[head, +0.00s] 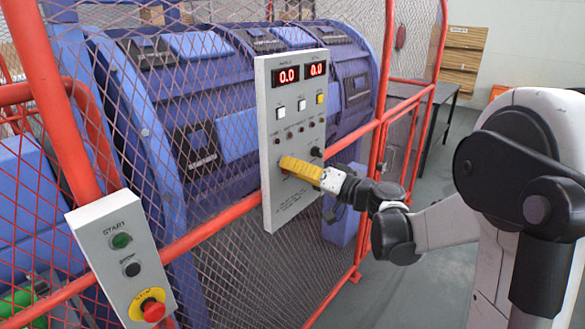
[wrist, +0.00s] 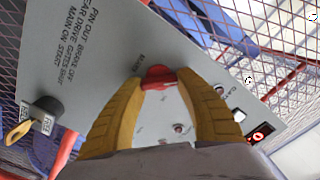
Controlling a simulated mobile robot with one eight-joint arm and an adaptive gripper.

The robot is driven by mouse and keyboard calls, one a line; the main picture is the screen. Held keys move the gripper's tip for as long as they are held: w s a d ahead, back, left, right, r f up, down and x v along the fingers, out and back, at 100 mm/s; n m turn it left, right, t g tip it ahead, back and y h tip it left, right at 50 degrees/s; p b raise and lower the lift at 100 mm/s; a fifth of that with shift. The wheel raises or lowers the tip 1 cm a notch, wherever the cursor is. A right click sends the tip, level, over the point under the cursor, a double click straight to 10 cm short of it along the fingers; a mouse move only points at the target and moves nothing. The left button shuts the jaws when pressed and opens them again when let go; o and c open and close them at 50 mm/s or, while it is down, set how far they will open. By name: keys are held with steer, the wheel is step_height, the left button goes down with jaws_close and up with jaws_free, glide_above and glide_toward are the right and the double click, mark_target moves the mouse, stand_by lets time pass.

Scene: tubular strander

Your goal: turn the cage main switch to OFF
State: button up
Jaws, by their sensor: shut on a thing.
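The grey control panel (head: 292,112) hangs on the red-framed mesh fence, with two red displays reading 0.0 at its top. My gripper (head: 285,164) reaches the panel's lower half from the right, its yellow fingers covering the knob there in the head view. In the wrist view a red switch knob (wrist: 158,77) sits between the fingertips of my gripper (wrist: 160,84), which is shut on it. Small lettering is beside the knob, but I cannot tell which position the knob points to.
A black knob (head: 317,152) sits on the panel just above my gripper. A separate box (head: 121,262) with START, STOP and a red emergency button (head: 153,310) is at lower left. The blue machine (head: 215,110) is behind the mesh. Grey floor lies open at right.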

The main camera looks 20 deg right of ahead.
steer(key=o, duration=1.2)
steer(key=v, duration=1.2)
